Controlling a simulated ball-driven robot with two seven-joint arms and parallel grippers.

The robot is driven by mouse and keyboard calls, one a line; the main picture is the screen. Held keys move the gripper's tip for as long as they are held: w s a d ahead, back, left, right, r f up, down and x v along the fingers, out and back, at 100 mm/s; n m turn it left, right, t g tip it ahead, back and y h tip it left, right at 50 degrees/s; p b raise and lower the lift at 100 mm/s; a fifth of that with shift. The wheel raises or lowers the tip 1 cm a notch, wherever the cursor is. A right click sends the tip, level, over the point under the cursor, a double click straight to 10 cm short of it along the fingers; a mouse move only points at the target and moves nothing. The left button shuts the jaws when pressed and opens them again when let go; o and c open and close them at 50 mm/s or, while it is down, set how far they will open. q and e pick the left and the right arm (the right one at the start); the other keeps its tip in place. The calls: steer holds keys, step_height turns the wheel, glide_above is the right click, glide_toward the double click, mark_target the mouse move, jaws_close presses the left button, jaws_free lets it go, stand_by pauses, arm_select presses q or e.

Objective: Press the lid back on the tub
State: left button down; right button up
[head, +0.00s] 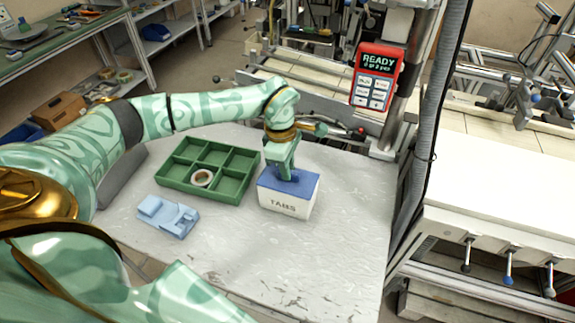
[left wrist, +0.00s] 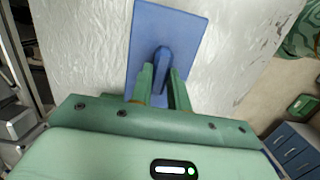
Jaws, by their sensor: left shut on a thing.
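The white tub (head: 287,203), marked TABS, stands upright on the grey table. The blue lid (head: 306,184) lies flat across the tub's top; I cannot tell whether it is pressed fully down. My left gripper (head: 287,174) points down over the tub and is shut on the lid's upright handle. In the left wrist view the flat lid (left wrist: 172,25) shows with its handle between the fingers of my left gripper (left wrist: 161,74), and the lid hides the tub. My right gripper is not in view.
A light blue dispenser-like piece (head: 168,216) lies in front of the tray. A red handheld device (head: 376,76) reads READY. The table's front right is clear.

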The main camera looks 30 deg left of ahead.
arm_select(q)
steer(key=c, duration=0.8)
jaws_free()
steer(key=shift+o, duration=0.2)
steer(key=shift+r+p, duration=3.1)
steer(key=shift+r, duration=0.45)
jaws_close()
steer(key=shift+f, duration=0.2)
